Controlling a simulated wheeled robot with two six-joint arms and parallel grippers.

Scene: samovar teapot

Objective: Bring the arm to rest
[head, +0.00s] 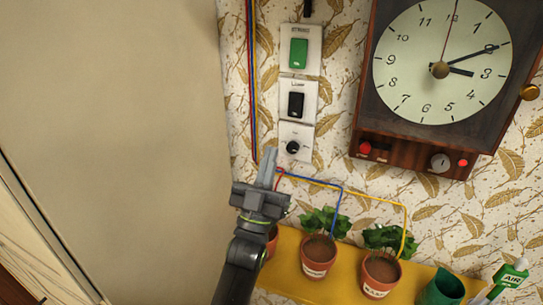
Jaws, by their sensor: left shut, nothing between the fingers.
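My left gripper (268,169) is in the lower middle of the head view, its arm coming up from the bottom edge. Its fingers are together, point upward and hold nothing. My right gripper does not show.
A wall clock (425,75) hangs at the upper right. A green switch (299,53) and a black switch (296,104) sit above the knob. A yellow shelf (343,266) holds potted plants (318,250), a green cup (443,288) and a green bottle (511,274). Coloured wires run nearby.

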